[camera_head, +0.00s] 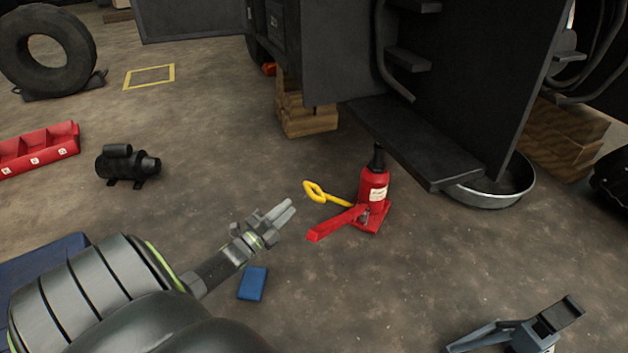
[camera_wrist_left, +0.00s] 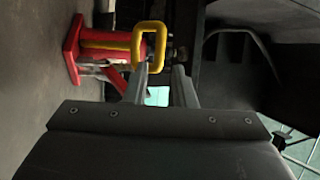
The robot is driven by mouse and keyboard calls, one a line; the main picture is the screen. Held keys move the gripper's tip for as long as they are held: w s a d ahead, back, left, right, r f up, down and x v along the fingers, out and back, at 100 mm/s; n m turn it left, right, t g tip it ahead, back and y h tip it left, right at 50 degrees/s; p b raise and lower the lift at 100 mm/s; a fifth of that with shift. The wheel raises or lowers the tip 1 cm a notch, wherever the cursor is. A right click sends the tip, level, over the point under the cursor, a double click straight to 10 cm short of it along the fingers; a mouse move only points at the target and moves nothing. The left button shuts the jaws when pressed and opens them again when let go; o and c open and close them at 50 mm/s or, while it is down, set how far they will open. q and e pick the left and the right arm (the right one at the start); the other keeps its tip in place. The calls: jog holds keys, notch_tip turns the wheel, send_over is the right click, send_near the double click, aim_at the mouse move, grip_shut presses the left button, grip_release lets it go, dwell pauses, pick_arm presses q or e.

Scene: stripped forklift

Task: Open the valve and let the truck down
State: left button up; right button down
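A red bottle jack (camera_head: 374,188) stands on the floor with its black ram under the step of the dark truck body (camera_head: 420,145). A red lever (camera_head: 335,222) sticks out from its base. A yellow rod with a looped handle (camera_head: 314,191) points from the jack toward my left gripper. My left gripper (camera_head: 284,212) is empty, with a gap between its fingers, close to the loop and apart from it in the head view. In the left wrist view, the yellow loop (camera_wrist_left: 136,45) shows beyond the fingertips (camera_wrist_left: 164,68), mostly toward the left finger.
Wooden blocks (camera_head: 306,116) and a metal pan (camera_head: 489,196) lie by the truck. A blue box (camera_head: 253,283) lies below my left gripper. A black motor (camera_head: 127,165), red bin (camera_head: 38,150) and tyre (camera_head: 45,50) are at left.

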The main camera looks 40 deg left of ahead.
aim_at(310, 187)
pick_arm(q)
jog(key=b+x, duration=0.4)
jog(key=x, duration=0.6)
jog(key=shift+w+f, duration=0.1)
jog(key=shift+f, duration=0.05)
jog(key=shift+w+r+b, duration=0.3)
jog(key=shift+w+b, duration=0.05)
jog(key=shift+w, duration=0.3)
jog(key=shift+c, duration=0.2)
grip_shut()
